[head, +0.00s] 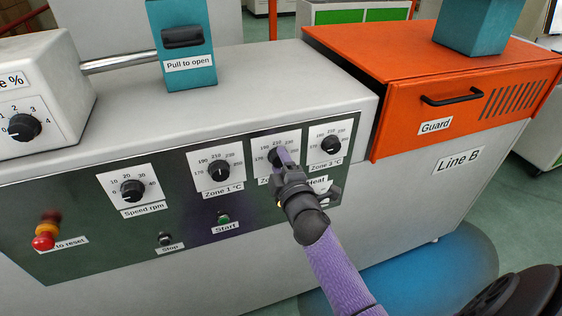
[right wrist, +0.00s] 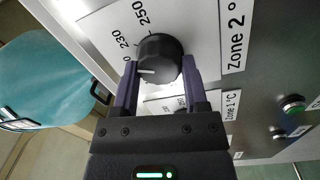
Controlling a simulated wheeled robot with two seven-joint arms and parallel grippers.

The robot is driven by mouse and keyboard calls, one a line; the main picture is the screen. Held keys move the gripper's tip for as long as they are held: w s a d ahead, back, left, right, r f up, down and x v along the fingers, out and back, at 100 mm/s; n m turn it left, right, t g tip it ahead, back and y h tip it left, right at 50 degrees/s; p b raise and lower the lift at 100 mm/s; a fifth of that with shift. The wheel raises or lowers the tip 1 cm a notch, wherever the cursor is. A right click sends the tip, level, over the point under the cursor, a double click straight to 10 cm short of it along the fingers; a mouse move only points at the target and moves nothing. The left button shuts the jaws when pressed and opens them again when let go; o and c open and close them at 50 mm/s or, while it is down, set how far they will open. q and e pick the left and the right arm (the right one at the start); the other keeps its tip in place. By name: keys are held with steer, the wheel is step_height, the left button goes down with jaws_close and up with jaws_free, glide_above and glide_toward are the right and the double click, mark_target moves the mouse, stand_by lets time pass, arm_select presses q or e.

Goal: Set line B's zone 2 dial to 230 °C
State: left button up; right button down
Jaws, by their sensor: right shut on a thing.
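The zone 2 dial (right wrist: 160,52) is a round black knob on a white plate, mostly covered by my gripper in the head view. My right gripper (head: 279,158) reaches it from the lower right. In the right wrist view its two purple fingers (right wrist: 159,68) are shut on the dial, one on each side. The dial's white mark points left in that view, at a number below 230 that a finger partly hides; the exact reading cannot be told. The 230 and 250 marks are visible. My left gripper is not in view.
The zone 1 dial (head: 219,171) is left of the gripper and the zone 3 dial (head: 331,145) close on its right. The Heat switch (head: 331,192), Start button (head: 223,219) and Stop button (head: 165,239) sit lower. The orange guard (head: 440,85) stands right.

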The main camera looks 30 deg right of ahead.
steer(key=shift+m+p, duration=0.55)
steer(key=shift+m, duration=1.35)
steer(key=shift+c, duration=0.5)
jaws_free()
steer(key=shift+s, duration=0.1)
steer(key=p+v, duration=0.2)
steer(key=v, duration=0.7)
steer(key=shift+s+a, duration=0.2)
steer(key=shift+s, duration=0.15)
